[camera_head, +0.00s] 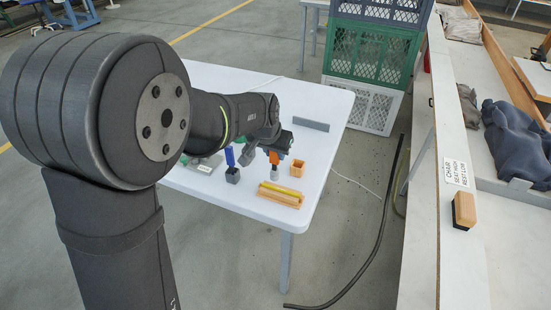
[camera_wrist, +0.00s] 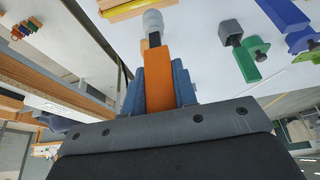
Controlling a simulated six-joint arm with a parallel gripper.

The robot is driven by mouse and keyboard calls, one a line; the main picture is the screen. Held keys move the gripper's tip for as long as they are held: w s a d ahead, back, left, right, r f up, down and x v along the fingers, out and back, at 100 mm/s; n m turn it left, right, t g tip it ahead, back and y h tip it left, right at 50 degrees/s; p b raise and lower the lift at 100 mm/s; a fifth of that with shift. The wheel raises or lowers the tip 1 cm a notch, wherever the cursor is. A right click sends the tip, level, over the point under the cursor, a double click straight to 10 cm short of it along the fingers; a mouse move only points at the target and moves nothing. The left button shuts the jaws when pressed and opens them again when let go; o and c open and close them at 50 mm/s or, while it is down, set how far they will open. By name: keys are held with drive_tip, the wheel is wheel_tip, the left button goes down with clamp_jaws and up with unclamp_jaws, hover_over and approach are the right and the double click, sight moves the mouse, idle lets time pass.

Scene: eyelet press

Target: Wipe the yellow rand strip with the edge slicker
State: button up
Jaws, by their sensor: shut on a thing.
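My gripper (camera_head: 273,152) is shut on an orange-handled tool with a pale grey rounded head, which looks like the edge slicker (camera_head: 274,171). In the wrist view my blue fingers (camera_wrist: 158,72) clasp both sides of the orange handle, and the grey head (camera_wrist: 153,21) points away from me. The yellow rand strip (camera_head: 281,189) lies along a wooden block (camera_head: 279,198) near the table's front right corner. Part of it shows at the top of the wrist view (camera_wrist: 118,6). The slicker is behind the strip in the head view and appears apart from it.
A grey bar (camera_head: 311,124) lies farther back on the white table (camera_head: 320,98). Stacked crates (camera_head: 368,62) stand behind the table.

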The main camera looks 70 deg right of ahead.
drive_tip(key=shift+r, duration=2)
drive_tip(key=shift+w, duration=0.1)
drive_tip(key=w+a+f+n+t, duration=0.1)
drive_tip(key=w+a+f+n, duration=0.2)
drive_tip(key=w+a, duration=0.65)
drive_tip(key=w+a+f+n+t+y, duration=0.1)
drive_tip(key=w+a+f+n, duration=0.25)
drive_tip(key=w, duration=1.05)
drive_tip(key=w+a+f+n+t, duration=0.1)
drive_tip(key=w+a+f+n, duration=0.1)
drive_tip(key=w+a, duration=0.75)
drive_tip(key=w+a+f+n+t+y, duration=0.1)
drive_tip(key=w+a+f+n, duration=0.15)
drive_tip(key=w+a, duration=0.5)
drive_tip(key=w+a+f+n+y, duration=0.1)
drive_tip(key=w+a+f+n, duration=0.3)
drive_tip(key=a, duration=0.6)
drive_tip(key=w+a+n, duration=0.1)
drive_tip(key=a, duration=0.8)
drive_tip(key=w+a+f+n+y, duration=0.1)
drive_tip(key=a+n, duration=0.1)
drive_tip(key=a, duration=0.7)
drive_tip(key=shift+w+a+f+t, duration=0.25)
drive_tip(key=shift+w+t, duration=0.05)
